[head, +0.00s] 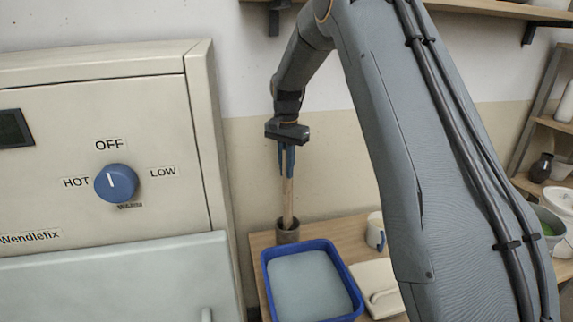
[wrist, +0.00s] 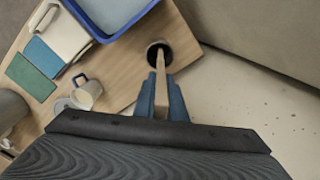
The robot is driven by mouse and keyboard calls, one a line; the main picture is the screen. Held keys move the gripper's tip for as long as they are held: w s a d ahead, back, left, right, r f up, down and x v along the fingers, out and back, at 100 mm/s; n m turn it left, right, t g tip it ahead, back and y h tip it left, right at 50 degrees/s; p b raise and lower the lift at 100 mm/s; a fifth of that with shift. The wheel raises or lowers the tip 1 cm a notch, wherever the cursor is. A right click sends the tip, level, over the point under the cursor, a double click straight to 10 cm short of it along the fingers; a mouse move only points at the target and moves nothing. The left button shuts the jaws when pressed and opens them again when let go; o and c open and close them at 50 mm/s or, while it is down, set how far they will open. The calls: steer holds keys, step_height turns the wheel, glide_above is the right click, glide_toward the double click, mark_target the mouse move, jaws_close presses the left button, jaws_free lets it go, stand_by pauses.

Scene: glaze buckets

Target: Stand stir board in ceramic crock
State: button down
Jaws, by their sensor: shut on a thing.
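The stir board (head: 288,200) is a long pale wooden stick. My gripper (head: 287,160) is shut on its upper part and holds it close to upright. The ceramic crock (head: 288,232) is a small dark grey-brown pot on the wooden table, behind the blue tub. In the head view the board's lower end meets the crock's mouth. In the wrist view the board (wrist: 160,85) runs between the blue fingers (wrist: 161,95) to the crock's dark opening (wrist: 159,54). Its lower tip looks to be inside the mouth; how deep is hidden.
A blue tub (head: 312,285) of pale liquid stands in front of the crock on the table (head: 262,240). A cream mug (head: 376,232) stands to the right. A beige kiln-like cabinet (head: 100,150) with a blue knob is at left. Teal and green tiles (wrist: 30,77) lie farther off.

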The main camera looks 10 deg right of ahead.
mark_target(287, 182)
steer(key=shift+f+b, duration=0.8)
steer(key=shift+f, duration=1.8)
steer(key=c, duration=1.7)
jaws_free()
steer(key=shift+r+b, duration=1.1)
steer(key=shift+r, duration=2.8)
steer(key=s+f+n, duration=0.3)
steer(key=s, duration=0.8)
steer(key=s+f+n, duration=0.3)
steer(key=s, duration=0.8)
steer(key=s+f+n+t, duration=0.1)
steer(key=s+f+n, duration=0.2)
steer(key=s, duration=0.8)
steer(key=shift+s+d, duration=0.2)
steer(key=shift+s, duration=0.1)
